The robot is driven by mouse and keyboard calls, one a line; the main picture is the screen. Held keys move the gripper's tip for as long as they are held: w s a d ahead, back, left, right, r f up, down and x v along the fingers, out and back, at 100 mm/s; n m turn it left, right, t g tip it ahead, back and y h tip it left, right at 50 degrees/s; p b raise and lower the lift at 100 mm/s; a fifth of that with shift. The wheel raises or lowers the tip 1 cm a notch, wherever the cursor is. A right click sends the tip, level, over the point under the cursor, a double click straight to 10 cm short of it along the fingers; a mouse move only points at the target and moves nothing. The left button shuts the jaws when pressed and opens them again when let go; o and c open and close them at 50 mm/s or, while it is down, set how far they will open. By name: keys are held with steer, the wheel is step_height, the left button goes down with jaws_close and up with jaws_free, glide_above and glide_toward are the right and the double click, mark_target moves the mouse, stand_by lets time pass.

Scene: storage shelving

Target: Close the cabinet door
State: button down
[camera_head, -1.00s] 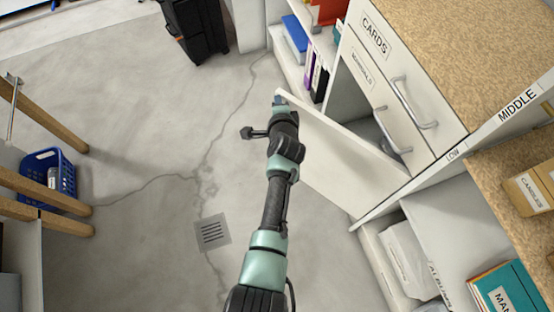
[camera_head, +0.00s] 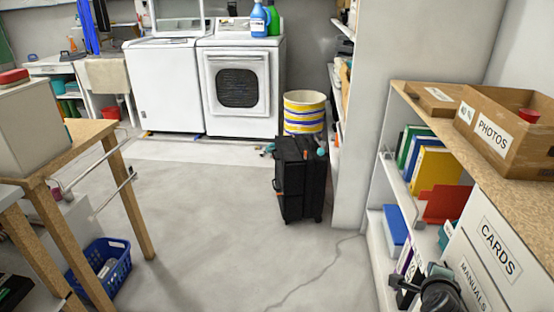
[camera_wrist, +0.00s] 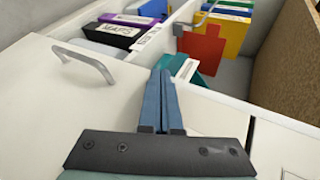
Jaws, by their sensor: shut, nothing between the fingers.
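In the wrist view a white panel (camera_wrist: 45,120) with a metal bar handle (camera_wrist: 85,62) fills the left side; it looks like the cabinet door. My gripper (camera_wrist: 165,76) is shut and empty, its blue fingers over the panel's right part and pointing toward the shelf. I cannot tell whether they touch the panel. In the head view the white cabinet front (camera_head: 510,275), labelled CARDS and MANUALS, is at the lower right. Part of my dark arm shows at the bottom edge there.
Shelves beside the cabinet hold a red folder (camera_head: 446,204), a blue box (camera_head: 395,230) and several binders. A black rolling case (camera_head: 300,180) stands on the floor. A wooden table (camera_head: 85,135) and blue basket (camera_head: 105,268) are left. The middle floor is clear.

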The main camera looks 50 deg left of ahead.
steer(key=shift+w+d+b, duration=0.6)
steer(key=shift+w+d, duration=0.15)
steer(key=shift+w, duration=0.05)
